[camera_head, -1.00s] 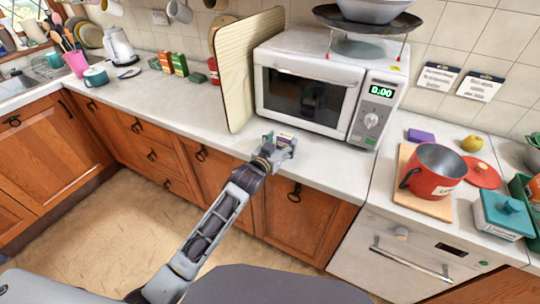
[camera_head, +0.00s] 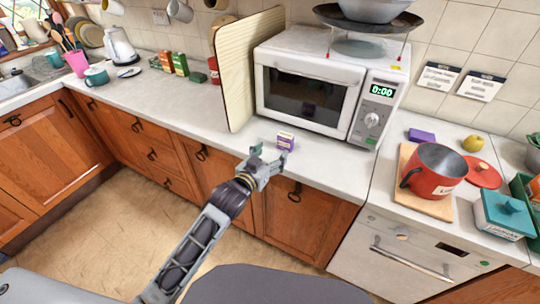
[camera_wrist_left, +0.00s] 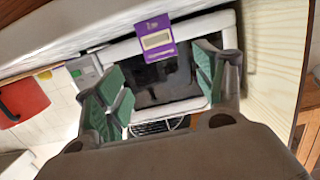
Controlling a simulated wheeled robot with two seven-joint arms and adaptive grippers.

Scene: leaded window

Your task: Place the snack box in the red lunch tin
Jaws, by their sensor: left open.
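The snack box (camera_head: 286,141), small and purple with a pale label, stands on the counter in front of the microwave. It also shows in the left wrist view (camera_wrist_left: 158,38), beyond the fingers. My left gripper (camera_head: 268,155) is open and empty at the counter's front edge, a little short of the box and apart from it. Its green-padded fingers show in the left wrist view (camera_wrist_left: 160,82). The red lunch tin (camera_head: 420,184), open with a dark handle and a label, stands on a wooden board at the right. My right gripper is not in view.
A white microwave (camera_head: 305,93) stands behind the box, with a tall ribbed board (camera_head: 234,75) at its left. A red lid (camera_head: 482,173), a teal container (camera_head: 505,214) and a purple block (camera_head: 421,135) lie near the tin. The counter left of the ribbed board has free room.

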